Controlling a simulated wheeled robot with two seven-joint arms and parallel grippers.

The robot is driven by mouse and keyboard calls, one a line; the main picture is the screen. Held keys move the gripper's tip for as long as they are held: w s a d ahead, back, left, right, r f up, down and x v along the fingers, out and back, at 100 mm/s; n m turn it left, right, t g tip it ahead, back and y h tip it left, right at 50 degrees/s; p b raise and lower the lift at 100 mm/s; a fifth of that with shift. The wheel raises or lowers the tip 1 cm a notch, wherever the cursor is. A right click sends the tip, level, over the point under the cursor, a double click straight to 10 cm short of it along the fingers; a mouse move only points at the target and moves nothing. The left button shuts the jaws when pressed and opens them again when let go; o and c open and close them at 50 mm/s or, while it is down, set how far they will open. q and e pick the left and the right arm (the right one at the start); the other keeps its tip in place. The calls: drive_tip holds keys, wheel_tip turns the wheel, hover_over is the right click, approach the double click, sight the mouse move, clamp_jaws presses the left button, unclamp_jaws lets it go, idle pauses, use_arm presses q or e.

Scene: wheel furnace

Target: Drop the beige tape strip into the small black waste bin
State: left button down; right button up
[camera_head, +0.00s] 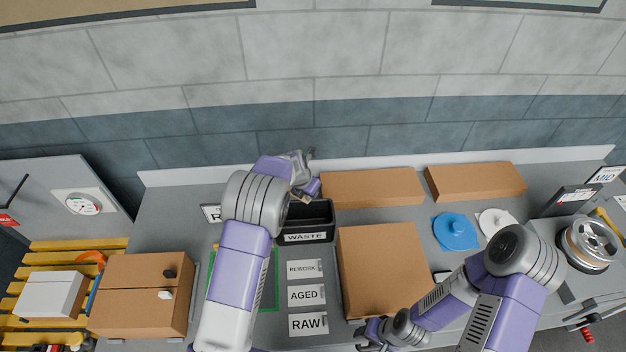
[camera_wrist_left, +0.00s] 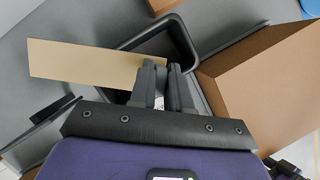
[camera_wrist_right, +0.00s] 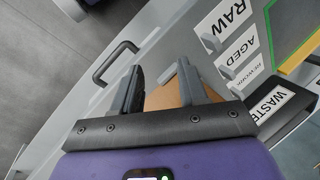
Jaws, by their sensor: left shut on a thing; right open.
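The beige tape strip (camera_wrist_left: 80,64) is a flat tan rectangle in the left wrist view. My left gripper (camera_wrist_left: 164,72) is shut on its right end, and the strip sticks out to the left. The small black waste bin (camera_head: 318,222), with a WASTE label, stands on the bench in the head view. In the left wrist view the bin (camera_wrist_left: 189,40) lies beyond the fingertips, and the strip overlaps its left part. In the head view my left arm covers the bin's left end. My right gripper (camera_head: 372,335) is open and empty near the bench's front edge; its fingers also show in the right wrist view (camera_wrist_right: 160,75).
Cardboard boxes (camera_head: 384,272) stand right of the bin, with another low box (camera_head: 372,187) behind. REWORK, AGED and RAW labels (camera_head: 306,295) lie in front of the bin. A blue disc (camera_head: 456,232) and a metal spool (camera_head: 590,240) are farther right.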

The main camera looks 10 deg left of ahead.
sight(308, 202)
use_arm(q)
drive_tip(key=shift+s, duration=0.4)
drive_tip(key=shift+s+f+b, duration=0.25)
drive_tip(key=shift+f+b, duration=0.05)
drive_tip(key=shift+b, duration=0.2)
drive_tip(key=f+b, duration=0.4)
drive_tip(key=f, duration=0.1)
drive_tip(key=shift+w, duration=0.2)
use_arm(e)
drive_tip(key=f, duration=0.5)
drive_tip(key=shift+s+f, duration=0.1)
drive_tip(key=shift+s, duration=0.3)
use_arm(q)
drive_tip(key=c, duration=1)
unclamp_jaws()
drive_tip(key=v, duration=0.7)
drive_tip(key=shift+s+r, duration=0.1)
drive_tip(key=shift+r, duration=0.15)
